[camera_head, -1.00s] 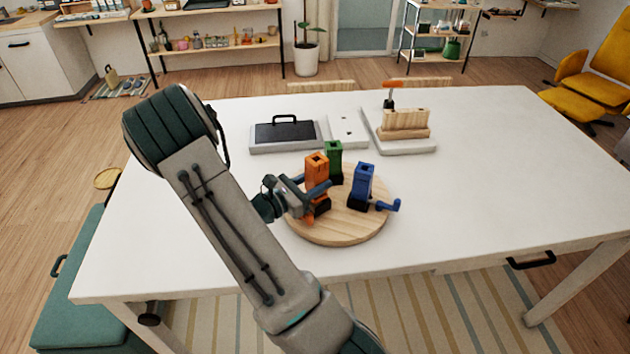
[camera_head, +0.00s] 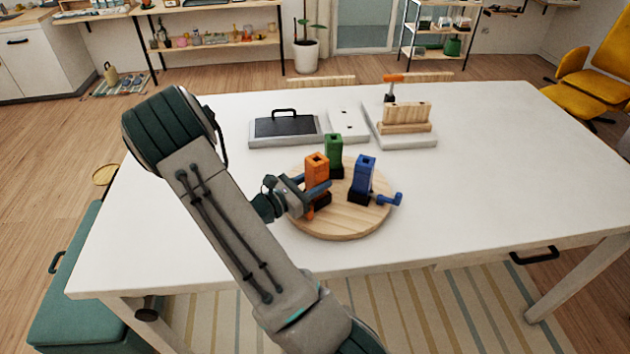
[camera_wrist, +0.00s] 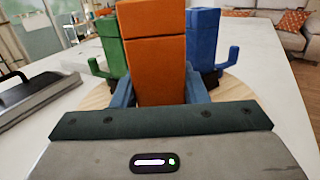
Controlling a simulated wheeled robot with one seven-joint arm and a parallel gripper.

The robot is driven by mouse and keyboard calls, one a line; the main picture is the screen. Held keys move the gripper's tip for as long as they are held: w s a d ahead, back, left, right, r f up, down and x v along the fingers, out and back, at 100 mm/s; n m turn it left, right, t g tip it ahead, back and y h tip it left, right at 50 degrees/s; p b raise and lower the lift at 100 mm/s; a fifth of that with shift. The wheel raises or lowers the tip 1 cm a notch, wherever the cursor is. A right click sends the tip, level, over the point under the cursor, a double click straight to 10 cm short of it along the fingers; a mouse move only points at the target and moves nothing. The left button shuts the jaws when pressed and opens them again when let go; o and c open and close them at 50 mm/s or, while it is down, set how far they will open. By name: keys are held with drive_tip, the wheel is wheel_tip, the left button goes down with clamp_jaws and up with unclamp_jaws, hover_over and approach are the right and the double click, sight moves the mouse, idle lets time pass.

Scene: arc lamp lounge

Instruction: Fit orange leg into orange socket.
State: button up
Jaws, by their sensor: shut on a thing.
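The orange leg (camera_head: 316,168) is an upright square post with a square hole in its top. It stands on the left part of the round wooden board (camera_head: 345,226), with a black base at its foot. My gripper (camera_head: 318,191) is shut on it from the left, low down. In the wrist view the leg (camera_wrist: 155,62) stands between my two blue-grey fingers, with a seam across its upper part. The fingers hide its lower end and most of the orange socket, so I cannot tell how deep it sits.
A green post (camera_head: 334,150) stands close behind the orange leg and a blue post (camera_head: 364,172) to its right, with a blue hook (camera_head: 392,199). A dark-topped tray (camera_head: 285,130) and a wooden rack (camera_head: 404,118) are farther back. The table's right side is clear.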

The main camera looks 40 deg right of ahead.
drive_tip(key=shift+r, duration=0.15)
drive_tip(key=shift+r+p, duration=0.85)
drive_tip(key=shift+r, duration=0.1)
drive_tip(key=shift+f+b, duration=0.85)
drive_tip(key=shift+f, duration=0.35)
idle(0.9)
drive_tip(key=o, duration=1.3)
drive_tip(key=shift+a, duration=0.1)
drive_tip(key=a+b, duration=0.3)
drive_tip(key=a, duration=1)
drive_tip(key=shift+w+a, duration=0.2)
drive_tip(key=shift+a, duration=0.15)
drive_tip(key=shift+f, duration=0.1)
